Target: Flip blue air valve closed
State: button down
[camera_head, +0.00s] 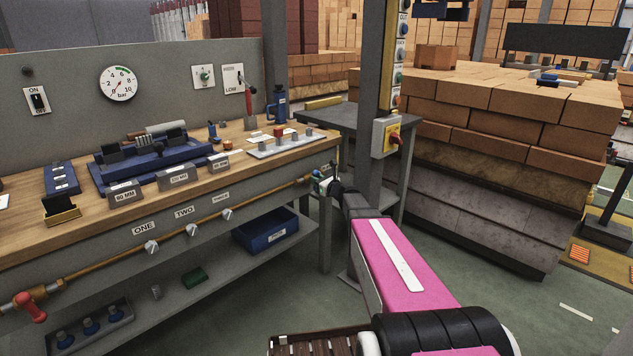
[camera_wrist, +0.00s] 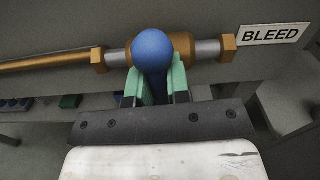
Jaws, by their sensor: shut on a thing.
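The blue air valve handle (camera_wrist: 152,50) shows in the wrist view, in front of a brass valve body (camera_wrist: 178,47) on the pipe. Its rounded end lies over the pipe and the rest runs down between the fingers. My gripper (camera_wrist: 155,84) has green finger pads, one on each side of the handle, and is shut on it. In the head view my gripper (camera_head: 326,180) is at the right end of the bench front, where the arm and fingers mostly hide the blue valve. The handle's exact angle to the pipe is hard to tell.
A BLEED label (camera_wrist: 274,34) is right of the valve. A brass pipe (camera_head: 255,197) runs along the bench front to a red valve handle (camera_head: 30,308) at far left. A post with a yellow and red switch (camera_head: 387,137) stands close behind my arm. Green floor is open at right.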

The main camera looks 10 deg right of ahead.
jog(key=shift+m, duration=0.5)
jog(key=c, duration=1.1)
grip_release()
jog(key=v, duration=1.1)
